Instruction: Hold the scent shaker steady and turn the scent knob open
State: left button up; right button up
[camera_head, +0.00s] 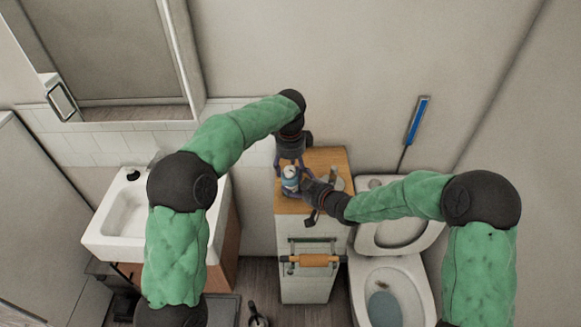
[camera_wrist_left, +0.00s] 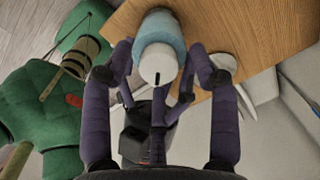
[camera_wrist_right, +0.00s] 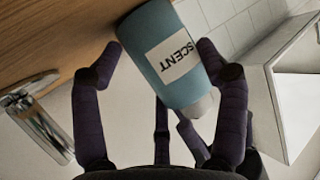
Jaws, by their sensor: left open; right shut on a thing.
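The scent shaker (camera_head: 290,178) is a blue cylinder standing on the wooden top of a narrow cabinet. Its white label reading SCENT (camera_wrist_right: 174,54) faces my right wrist camera. The pale scent knob (camera_wrist_left: 158,66), with a dark slot mark, tops the shaker and faces my left wrist camera. My right gripper (camera_wrist_right: 160,62) is shut on the shaker's body from the side. My left gripper (camera_wrist_left: 160,60) is open above, its fingers on either side of the knob. I cannot tell whether they touch it. In the head view, the grippers partly cover the shaker.
The wooden top (camera_head: 322,160) is small, with a metallic object (camera_wrist_right: 38,128) near the shaker. A toilet (camera_head: 395,275) stands to the right and a white sink (camera_head: 125,215) to the left.

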pick_arm(q)
jog(key=c, duration=1.1)
jog(key=shift+c, duration=0.2)
jog(key=n, duration=0.4)
jog(key=shift+d, duration=0.1)
jog(key=o, duration=1.1)
jog(key=shift+w, duration=0.1)
jog(key=shift+o, duration=0.2)
jog(key=shift+r, duration=0.1)
